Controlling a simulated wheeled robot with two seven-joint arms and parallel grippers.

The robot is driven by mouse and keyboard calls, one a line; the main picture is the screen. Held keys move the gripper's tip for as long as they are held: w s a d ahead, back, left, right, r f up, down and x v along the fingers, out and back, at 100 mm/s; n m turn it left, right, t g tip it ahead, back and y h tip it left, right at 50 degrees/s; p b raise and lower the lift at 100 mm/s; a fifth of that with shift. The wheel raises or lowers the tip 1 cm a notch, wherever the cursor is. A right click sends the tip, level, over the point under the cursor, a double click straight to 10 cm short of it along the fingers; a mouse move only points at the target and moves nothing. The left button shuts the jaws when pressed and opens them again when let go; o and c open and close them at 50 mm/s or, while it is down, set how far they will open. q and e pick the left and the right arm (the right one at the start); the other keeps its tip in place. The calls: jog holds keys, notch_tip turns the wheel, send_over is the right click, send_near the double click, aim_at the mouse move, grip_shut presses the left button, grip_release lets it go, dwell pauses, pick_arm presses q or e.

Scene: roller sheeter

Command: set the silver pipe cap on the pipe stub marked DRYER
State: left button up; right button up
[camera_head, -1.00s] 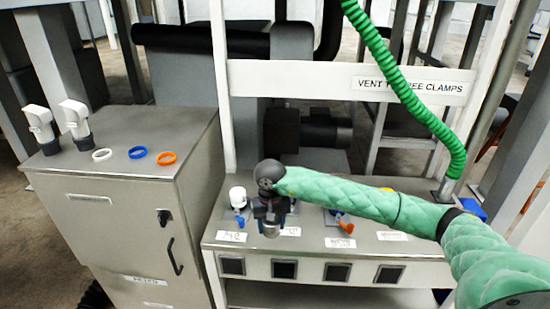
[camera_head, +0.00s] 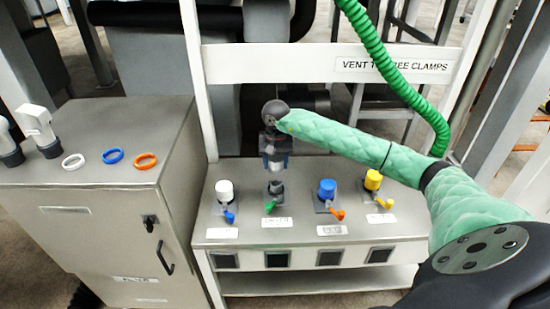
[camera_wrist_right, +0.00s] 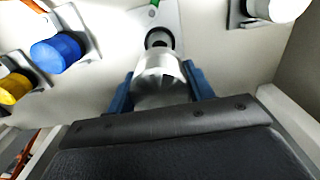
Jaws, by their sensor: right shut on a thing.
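The silver pipe cap (camera_wrist_right: 161,78) is between the blue fingers of my right gripper (camera_head: 274,162), which is shut on it. In the head view the cap (camera_head: 276,166) hangs upright just above the dark open stub with the green valve handle (camera_head: 275,187), second from the left. In the wrist view that stub's opening (camera_wrist_right: 158,38) shows just beyond the cap; a small gap seems to remain. The label in front of this stub (camera_head: 277,222) is too small to read, so I cannot tell which is marked DRYER. My left gripper is not in view.
The other stubs carry a white cap (camera_head: 224,190), a blue cap (camera_head: 327,189) and a yellow cap (camera_head: 373,180), each with a valve handle beside it. A grey cabinet (camera_head: 90,225) with several rings stands left. A green hose (camera_head: 400,85) hangs at right.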

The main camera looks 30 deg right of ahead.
send_over(276, 183)
notch_tip(276, 183, down, 4)
jog(key=shift+f, duration=0.15)
jog(key=shift+f+b, duration=0.3)
jog(key=shift+b, duration=0.15)
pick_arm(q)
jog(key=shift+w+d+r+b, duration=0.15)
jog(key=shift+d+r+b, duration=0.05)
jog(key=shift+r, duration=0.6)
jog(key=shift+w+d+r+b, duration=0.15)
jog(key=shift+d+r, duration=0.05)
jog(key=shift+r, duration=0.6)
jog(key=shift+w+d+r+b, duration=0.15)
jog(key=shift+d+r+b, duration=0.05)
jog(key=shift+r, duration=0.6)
pick_arm(e)
jog(key=shift+f, duration=0.45)
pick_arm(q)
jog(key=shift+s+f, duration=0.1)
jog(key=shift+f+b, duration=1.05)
pick_arm(e)
jog(key=shift+a+f, duration=0.1)
jog(key=shift+f, duration=0.1)
pick_arm(q)
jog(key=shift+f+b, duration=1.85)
jog(key=shift+b, duration=0.05)
pick_arm(e)
jog(key=shift+f, duration=1.6)
jog(key=o, duration=1.1)
jog(key=shift+o, duration=0.2)
